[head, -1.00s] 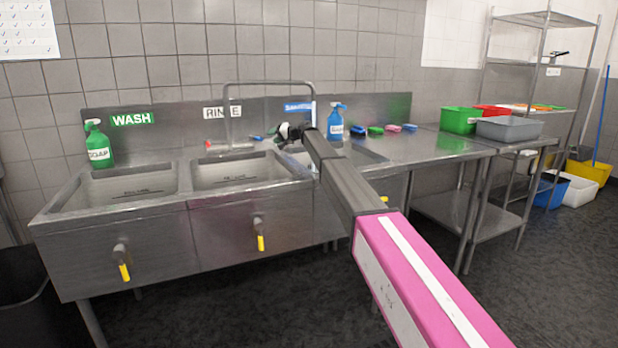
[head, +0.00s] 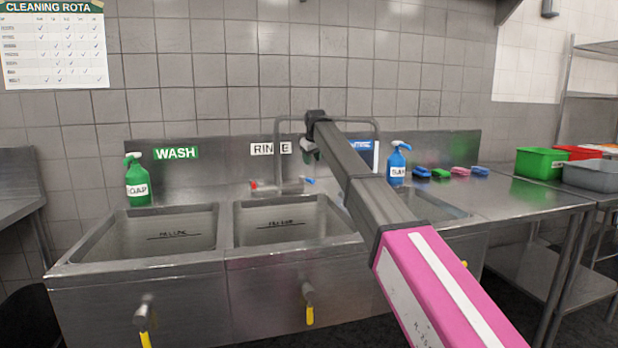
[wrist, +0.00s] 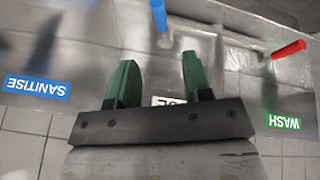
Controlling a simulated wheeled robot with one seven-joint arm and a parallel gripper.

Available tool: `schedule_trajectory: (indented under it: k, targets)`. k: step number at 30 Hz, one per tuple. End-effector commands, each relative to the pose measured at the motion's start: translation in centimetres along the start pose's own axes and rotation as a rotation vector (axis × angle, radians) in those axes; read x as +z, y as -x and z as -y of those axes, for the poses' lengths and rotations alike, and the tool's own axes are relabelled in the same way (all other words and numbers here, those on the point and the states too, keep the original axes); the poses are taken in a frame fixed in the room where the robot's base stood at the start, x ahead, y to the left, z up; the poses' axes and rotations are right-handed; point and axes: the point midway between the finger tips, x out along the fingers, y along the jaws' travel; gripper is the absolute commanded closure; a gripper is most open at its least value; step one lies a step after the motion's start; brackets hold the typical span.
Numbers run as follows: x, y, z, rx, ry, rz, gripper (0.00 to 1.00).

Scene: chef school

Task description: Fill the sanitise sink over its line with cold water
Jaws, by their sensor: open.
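The sanitise sink (head: 440,208) is the right basin, largely hidden behind my arm; I cannot tell its water level. Its blue sign (head: 364,152) is partly covered by my arm and also shows upside down in the wrist view (wrist: 38,88). The tap's arched spout (head: 290,117) reaches right, towards that basin. Its blue lever (head: 309,181) and red lever (head: 253,185) stand at its base; the wrist view shows the blue lever (wrist: 159,14) beyond my fingertips and the red lever (wrist: 288,50) at right. My gripper (wrist: 157,68) is open and empty, appearing above the blue lever in the head view.
The wash basin (head: 180,228) and rinse basin (head: 285,222) lie left, with fill lines. Yellow-handled drain valves (head: 309,308) stick out in front. Tubs (head: 541,161) are at right.

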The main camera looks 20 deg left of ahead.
Motion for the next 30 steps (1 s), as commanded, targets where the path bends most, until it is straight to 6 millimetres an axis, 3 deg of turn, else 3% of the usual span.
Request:
schedule_trajectory:
  k: [18, 30]
  targets:
    - [-0.1, -9.2, 0.0, -0.001, -0.001, 0.000, 0.55]
    - [0.0, -10.7, 0.0, -0.001, -0.001, -0.001, 0.55]
